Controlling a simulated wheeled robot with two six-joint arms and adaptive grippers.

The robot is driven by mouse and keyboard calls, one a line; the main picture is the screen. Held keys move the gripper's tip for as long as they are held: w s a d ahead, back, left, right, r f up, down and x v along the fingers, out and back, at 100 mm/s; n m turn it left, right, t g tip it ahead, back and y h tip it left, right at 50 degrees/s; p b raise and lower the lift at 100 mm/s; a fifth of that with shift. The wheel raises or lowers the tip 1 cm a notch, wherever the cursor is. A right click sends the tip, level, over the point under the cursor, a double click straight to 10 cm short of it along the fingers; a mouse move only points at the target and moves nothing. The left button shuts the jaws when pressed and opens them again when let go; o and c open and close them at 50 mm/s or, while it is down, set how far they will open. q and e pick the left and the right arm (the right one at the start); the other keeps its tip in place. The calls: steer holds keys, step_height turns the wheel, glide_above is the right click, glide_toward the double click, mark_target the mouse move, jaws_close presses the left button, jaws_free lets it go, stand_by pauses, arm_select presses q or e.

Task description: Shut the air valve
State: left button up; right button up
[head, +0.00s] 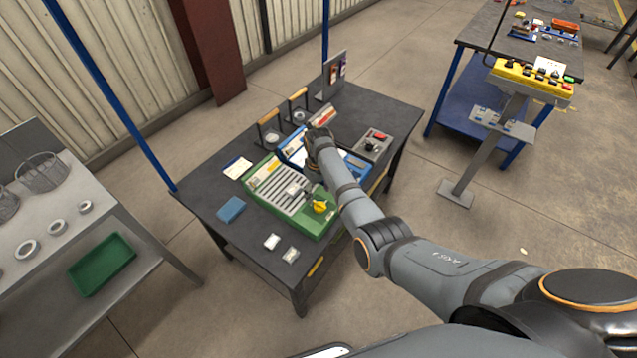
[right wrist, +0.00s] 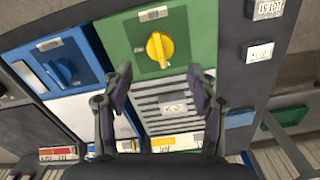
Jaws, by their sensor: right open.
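A yellow knob (head: 320,207) sits on a green panel (head: 262,180) on the dark table. In the right wrist view the yellow knob (right wrist: 160,50) is on the green panel (right wrist: 197,40), and its grip bar runs nearly up and down the picture. A small white label above it is too small to read surely. My right gripper (head: 309,193) is over the green panel, close to the knob. In the right wrist view the open fingers (right wrist: 160,82) are empty, with the knob beyond their tips, between their lines. My left gripper is out of view.
A blue panel with a blue knob (right wrist: 65,71) stands beside the green one. Two upright handles (head: 268,128) stand behind.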

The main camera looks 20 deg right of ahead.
mark_target(318, 203)
step_height(318, 203, up, 6)
steer(key=shift+f, duration=0.1)
stand_by(0.4)
